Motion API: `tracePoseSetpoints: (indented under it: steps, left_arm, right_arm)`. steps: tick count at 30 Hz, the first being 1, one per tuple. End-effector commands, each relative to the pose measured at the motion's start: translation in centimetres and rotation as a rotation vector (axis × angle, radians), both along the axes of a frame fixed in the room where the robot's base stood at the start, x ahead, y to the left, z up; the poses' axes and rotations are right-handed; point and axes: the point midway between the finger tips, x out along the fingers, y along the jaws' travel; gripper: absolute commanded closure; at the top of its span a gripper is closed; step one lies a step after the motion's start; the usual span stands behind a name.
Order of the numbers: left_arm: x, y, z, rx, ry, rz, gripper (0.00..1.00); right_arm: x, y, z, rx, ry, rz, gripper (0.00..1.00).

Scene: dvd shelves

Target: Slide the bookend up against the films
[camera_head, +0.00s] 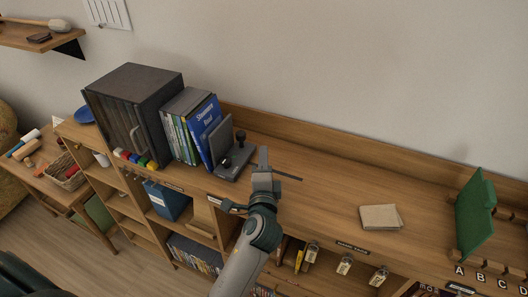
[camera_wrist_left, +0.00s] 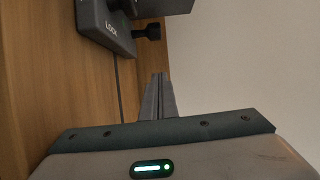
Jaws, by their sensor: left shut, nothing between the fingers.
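The films (camera_head: 189,128) stand in a row on the shelf top, a blue case (camera_head: 203,132) at their right end. The dark grey bookend (camera_head: 221,143) stands just right of them, with black knobs on its base; I cannot tell whether its plate touches the blue case. My left gripper (camera_head: 263,158) is shut and empty, to the right of the bookend and apart from it. In the left wrist view the shut fingers (camera_wrist_left: 158,97) point toward the bookend's base (camera_wrist_left: 108,36), which is marked LOCK. The right gripper is not in view.
A large dark box (camera_head: 135,105) stands left of the films. A dark line or thin strip (camera_head: 287,177) runs on the wood near my gripper. A beige block (camera_head: 381,217) and a green panel (camera_head: 474,215) are further right. The top between is clear.

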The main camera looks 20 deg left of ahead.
Motion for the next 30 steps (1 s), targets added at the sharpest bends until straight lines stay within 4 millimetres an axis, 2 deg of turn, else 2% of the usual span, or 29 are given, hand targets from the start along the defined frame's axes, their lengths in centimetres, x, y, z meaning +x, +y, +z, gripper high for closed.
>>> tracePoseSetpoints:
  steps: [6, 12, 30]
  left_arm:
    - [-3.2, -1.2, -0.2, -0.002, 0.0, 0.001, 1.0]
    - [-4.9, -1.9, 0.0, -0.001, 0.0, 0.0, 1.0]
    - [-5.3, -1.9, 0.1, 0.001, -0.001, 0.0, 1.0]
  right_arm:
    - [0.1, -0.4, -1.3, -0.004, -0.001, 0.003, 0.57]
    - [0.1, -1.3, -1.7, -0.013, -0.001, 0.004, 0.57]
    - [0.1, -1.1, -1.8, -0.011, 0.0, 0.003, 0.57]
